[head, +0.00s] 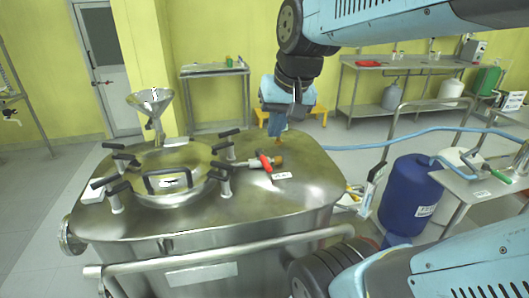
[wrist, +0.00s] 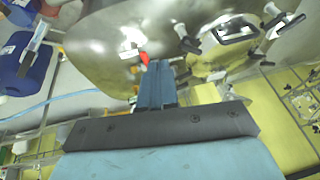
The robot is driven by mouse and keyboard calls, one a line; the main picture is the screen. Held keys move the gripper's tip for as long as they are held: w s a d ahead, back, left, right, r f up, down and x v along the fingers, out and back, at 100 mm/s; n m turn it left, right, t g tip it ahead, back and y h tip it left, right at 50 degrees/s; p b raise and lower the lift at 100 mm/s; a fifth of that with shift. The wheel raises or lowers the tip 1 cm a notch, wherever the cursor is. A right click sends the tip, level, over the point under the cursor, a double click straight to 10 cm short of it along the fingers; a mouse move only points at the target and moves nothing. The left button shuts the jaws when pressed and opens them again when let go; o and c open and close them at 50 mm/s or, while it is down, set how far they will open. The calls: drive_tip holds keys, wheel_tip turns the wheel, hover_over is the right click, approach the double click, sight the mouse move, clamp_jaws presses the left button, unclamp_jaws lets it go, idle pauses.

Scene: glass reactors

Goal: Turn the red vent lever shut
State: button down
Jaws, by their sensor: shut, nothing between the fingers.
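The red vent lever (head: 265,161) sits on a small metal valve with a brass end (head: 278,160), on top of the steel reactor (head: 300,190). The lever lies slanted across the valve. My gripper (head: 276,131) points down above the far side of the lid, behind the lever, with its blue fingers shut and empty. In the wrist view, the red lever (wrist: 144,57) shows just beyond the tips of my gripper (wrist: 159,64), partly hidden by them. I cannot tell whether they touch.
A round hatch (head: 170,170) with several black-handled clamps stands left of the valve, and a steel funnel (head: 153,105) rises behind it. A white label (head: 282,176) lies in front of the valve. A blue drum (head: 410,195) stands on the right. The lid's right side is clear.

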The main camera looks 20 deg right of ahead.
drive_tip(key=w+d+f+m+g+y, duration=0.35)
drive_tip(key=w+d+m, duration=0.5)
drive_tip(key=w, duration=0.35)
drive_tip(key=m+y, duration=0.2)
drive_tip(key=m, duration=0.6)
approach(264, 160)
drive_tip(key=s+d+r, duration=0.2)
drive_tip(key=d+r, duration=0.2)
drive_tip(key=d, duration=0.3)
drive_tip(key=shift+m, duration=0.25)
drive_tip(key=shift+w+a+r+x, duration=0.15)
drive_tip(key=shift+a+x, duration=0.1)
drive_tip(key=shift+x, duration=2.05)
drive_tip(key=shift+a+r+x, duration=0.15)
drive_tip(key=shift+a+x, duration=0.1)
drive_tip(key=shift+x, duration=2)
drive_tip(key=shift+w+a+r+x, duration=0.15)
drive_tip(key=shift+a+x, duration=0.1)
drive_tip(key=shift+x, duration=2.05)
drive_tip(key=shift+s, duration=0.1)
